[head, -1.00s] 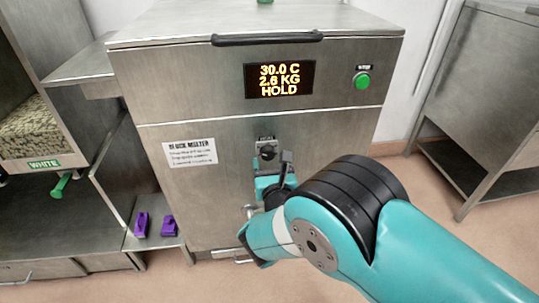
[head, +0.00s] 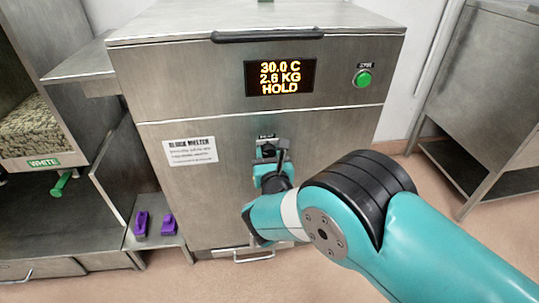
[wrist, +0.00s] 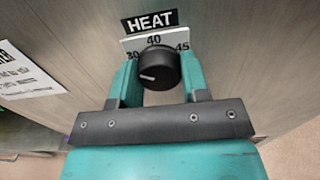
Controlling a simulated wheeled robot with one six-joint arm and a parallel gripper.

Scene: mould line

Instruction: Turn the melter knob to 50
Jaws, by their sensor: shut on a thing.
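The block melter (head: 230,190) is a steel cabinet in the head view. Its display (head: 280,77) reads 30.0 C, 2.6 KG, HOLD. The black melter knob (wrist: 160,68) shows in the wrist view under a HEAT label, with scale marks 30, 40 and 45 visible.
A green button (head: 363,78) is at the melter's upper right. A black lid handle (head: 268,36) runs along the top edge. Two purple items (head: 154,224) sit on a low shelf at left. A steel bench (head: 490,100) stands at right.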

